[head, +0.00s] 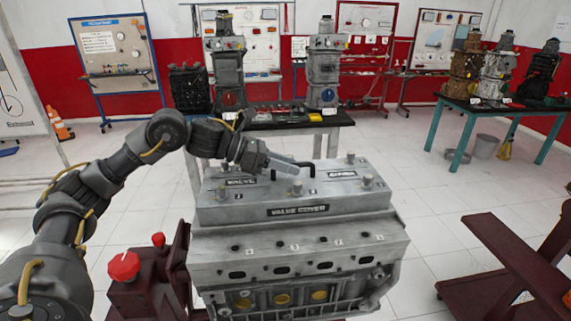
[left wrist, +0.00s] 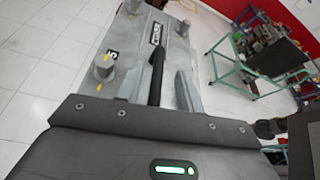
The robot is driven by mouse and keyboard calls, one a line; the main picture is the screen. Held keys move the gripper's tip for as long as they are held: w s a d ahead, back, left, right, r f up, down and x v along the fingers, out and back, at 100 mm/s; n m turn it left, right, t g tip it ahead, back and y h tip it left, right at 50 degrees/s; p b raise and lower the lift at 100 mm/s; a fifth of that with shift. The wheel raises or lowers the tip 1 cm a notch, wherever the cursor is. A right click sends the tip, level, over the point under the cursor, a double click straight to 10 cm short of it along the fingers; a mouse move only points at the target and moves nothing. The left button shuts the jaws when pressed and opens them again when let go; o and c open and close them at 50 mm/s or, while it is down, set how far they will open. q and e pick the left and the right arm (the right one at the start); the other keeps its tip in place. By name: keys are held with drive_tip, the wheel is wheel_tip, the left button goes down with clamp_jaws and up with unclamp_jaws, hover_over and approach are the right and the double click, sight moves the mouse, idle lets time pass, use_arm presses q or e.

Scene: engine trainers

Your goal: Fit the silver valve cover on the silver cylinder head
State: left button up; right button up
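The silver valve cover (head: 298,209), with a "VALVE COVER" label on its front, lies level on top of the silver cylinder head (head: 300,262). No clear gap shows between them along the front. A black handle (left wrist: 157,75) stands on the cover's top and also shows in the head view (head: 310,164). My left gripper (head: 298,166) is just above the cover's top at the handle. In the left wrist view its two fingers (left wrist: 160,88) stand apart with the handle between them, and a gap shows to the right finger. My right gripper is out of view.
The engine block stands on a dark red stand (head: 150,287) with a red knob (head: 124,266). A dark table (head: 290,120) with engines is behind, and a teal-legged table (head: 510,108) stands at right. A dark red frame (head: 520,265) is at the lower right.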

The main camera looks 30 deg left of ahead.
use_arm(q)
drive_tip(key=shift+f, duration=0.25)
drive_tip(key=shift+s+a+r, duration=0.1)
drive_tip(key=shift+a, duration=0.25)
wheel_tip(320, 180, up, 4)
drive_tip(key=f+b, duration=0.1)
drive_tip(key=b, duration=0.3)
hover_over(249, 180)
drive_tip(key=shift+a+r, duration=0.1)
drive_tip(key=shift+r, duration=0.15)
drive_tip(key=shift+s+a+r, duration=0.35)
drive_tip(key=shift+a, duration=0.1)
